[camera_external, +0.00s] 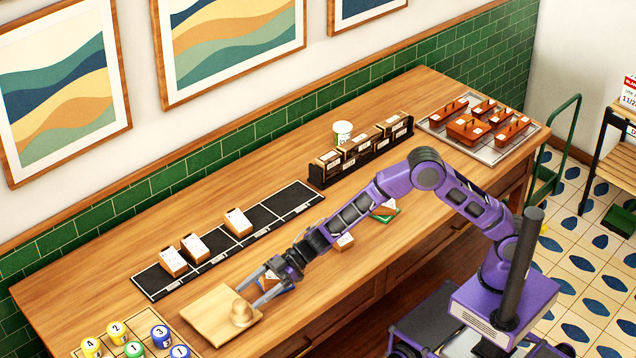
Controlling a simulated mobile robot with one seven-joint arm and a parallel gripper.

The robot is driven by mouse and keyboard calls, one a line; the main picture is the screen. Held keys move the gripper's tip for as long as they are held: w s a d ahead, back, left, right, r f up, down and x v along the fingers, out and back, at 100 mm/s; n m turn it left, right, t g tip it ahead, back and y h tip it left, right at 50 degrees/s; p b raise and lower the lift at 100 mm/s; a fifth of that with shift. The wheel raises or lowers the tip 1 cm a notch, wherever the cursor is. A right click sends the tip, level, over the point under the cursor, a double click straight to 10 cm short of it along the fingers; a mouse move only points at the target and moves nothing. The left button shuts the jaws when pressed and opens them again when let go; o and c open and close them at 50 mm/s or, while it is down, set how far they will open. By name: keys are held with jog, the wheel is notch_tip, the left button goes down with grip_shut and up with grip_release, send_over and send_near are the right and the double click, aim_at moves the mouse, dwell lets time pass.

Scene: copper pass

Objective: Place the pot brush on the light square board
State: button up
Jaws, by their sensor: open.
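The light square board (207,314) lies on the counter at the lower left. The pot brush (242,313), a small pale wooden thing with a rounded top, appears to rest on the board near its right side. My gripper (250,297) is open, its fingertips pointing down-left close to the brush. I cannot tell whether a finger touches it. The brush's underside is hidden.
A numbered-jar board (110,345) lies just left of the square board. A black strip tray (215,253) with several labelled blocks lies behind. A dark rack (345,170), a white-green can (342,132) and a tray of orange-brown pans (500,152) stand farther right.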

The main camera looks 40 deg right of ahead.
jog(key=shift+v, duration=2.2)
